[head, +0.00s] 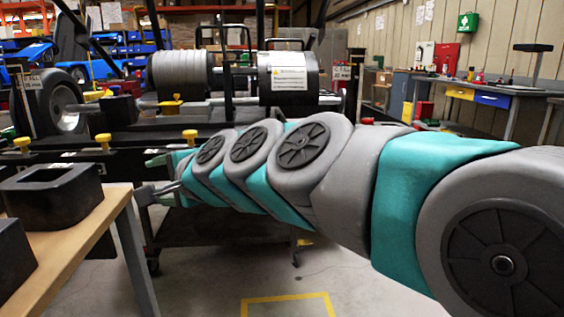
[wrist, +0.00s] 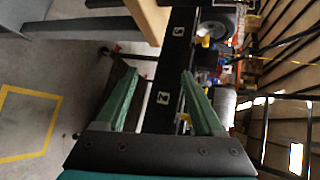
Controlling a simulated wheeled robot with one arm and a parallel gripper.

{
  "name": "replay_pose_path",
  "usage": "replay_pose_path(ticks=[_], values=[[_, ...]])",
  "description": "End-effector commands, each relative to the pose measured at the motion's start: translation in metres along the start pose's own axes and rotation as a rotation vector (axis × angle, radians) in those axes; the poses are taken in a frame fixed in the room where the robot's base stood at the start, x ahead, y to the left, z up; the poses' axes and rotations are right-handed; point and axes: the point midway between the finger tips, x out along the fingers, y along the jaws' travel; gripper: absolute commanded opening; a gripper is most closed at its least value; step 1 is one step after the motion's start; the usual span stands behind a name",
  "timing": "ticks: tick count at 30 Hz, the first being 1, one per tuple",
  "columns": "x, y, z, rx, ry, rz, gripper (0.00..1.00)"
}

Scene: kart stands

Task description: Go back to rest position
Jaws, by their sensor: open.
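My gripper (head: 155,176) is at the end of my arm, which reaches from the right side of the head view toward the left. It is in front of the dark kart stand (head: 130,130), near its yellow knobs (head: 103,139). In the wrist view my gripper (wrist: 158,74) has its two green fingers apart, with nothing held between them. A dark beam with white number labels (wrist: 163,97) shows behind the fingers. I cannot tell how far the fingers are from it.
A wooden table (head: 75,220) with black blocks (head: 52,192) stands at the left, close to my gripper. Rollers (head: 287,78) sit on the stand. A workbench (head: 470,92) is at the back right. Yellow tape (head: 287,299) marks the grey floor, which is open in front.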

Motion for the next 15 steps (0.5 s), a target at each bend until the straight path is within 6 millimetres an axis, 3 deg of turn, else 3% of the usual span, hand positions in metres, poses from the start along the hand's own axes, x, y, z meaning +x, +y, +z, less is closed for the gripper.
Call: replay_pose_path(ticks=[3, 8, 15], values=[[-0.031, 0.076, -0.023, -0.208, -0.004, 0.203, 0.69], [-0.081, 0.172, -0.046, -0.410, -0.054, 0.472, 0.69], [-0.185, 0.299, -0.067, -0.573, -0.194, 0.855, 0.69]])
